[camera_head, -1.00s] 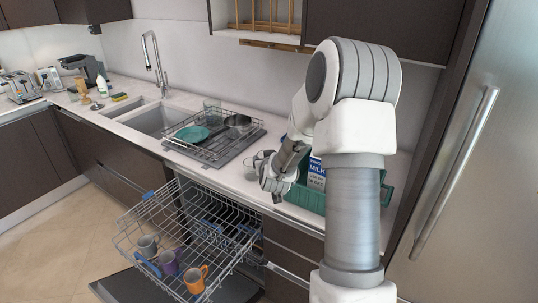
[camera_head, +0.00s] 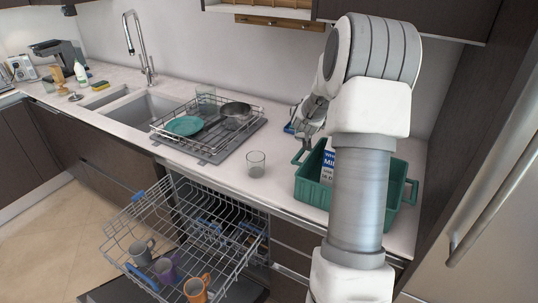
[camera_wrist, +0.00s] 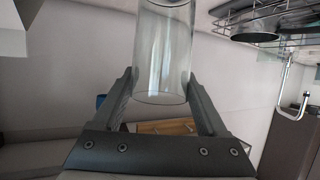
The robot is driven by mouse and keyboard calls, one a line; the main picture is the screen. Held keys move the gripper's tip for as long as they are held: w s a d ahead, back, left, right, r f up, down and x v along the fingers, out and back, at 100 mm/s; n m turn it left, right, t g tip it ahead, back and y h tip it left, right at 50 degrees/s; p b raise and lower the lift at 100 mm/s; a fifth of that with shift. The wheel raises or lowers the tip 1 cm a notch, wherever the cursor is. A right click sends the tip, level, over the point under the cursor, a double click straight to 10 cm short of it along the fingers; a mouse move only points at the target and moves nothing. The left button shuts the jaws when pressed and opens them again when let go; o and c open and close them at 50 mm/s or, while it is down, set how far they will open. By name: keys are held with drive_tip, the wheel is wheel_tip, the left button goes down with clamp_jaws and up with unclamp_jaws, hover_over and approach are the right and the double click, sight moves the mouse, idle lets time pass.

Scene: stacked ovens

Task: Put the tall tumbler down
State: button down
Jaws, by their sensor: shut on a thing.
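My gripper (camera_head: 303,136) is over the back of the counter, just left of the green crate. In the wrist view, my gripper (camera_wrist: 159,80) is shut on a clear tall tumbler (camera_wrist: 164,45), with a finger against each side. Its upper part in that picture runs out of the frame. In the head view I cannot make out the held tumbler, so its height above the counter is unclear. Another clear glass (camera_head: 256,164) stands upright on the counter, left of the crate and apart from my gripper.
The green crate (camera_head: 312,191) holds a milk carton (camera_head: 327,162). A wire dish rack (camera_head: 160,127) holds a teal plate (camera_head: 184,125), a pan (camera_head: 236,110) and a glass (camera_head: 206,96). A blue item (camera_head: 289,128) lies by my gripper. The dishwasher rack (camera_head: 125,215) is pulled out, with mugs below.

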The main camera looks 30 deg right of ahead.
drive_tip(key=shift+w+f, duration=0.4)
drive_tip(key=shift+f, duration=0.35)
drive_tip(key=w+a+f+p, duration=0.2)
drive_tip(key=w+a+f, duration=0.2)
drive_tip(key=w+f, duration=0.7)
drive_tip(key=shift+a, duration=0.15)
drive_tip(key=shift+f, duration=0.2)
unclamp_jaws()
drive_tip(key=shift+s, duration=0.1)
drive_tip(key=shift+r, duration=0.1)
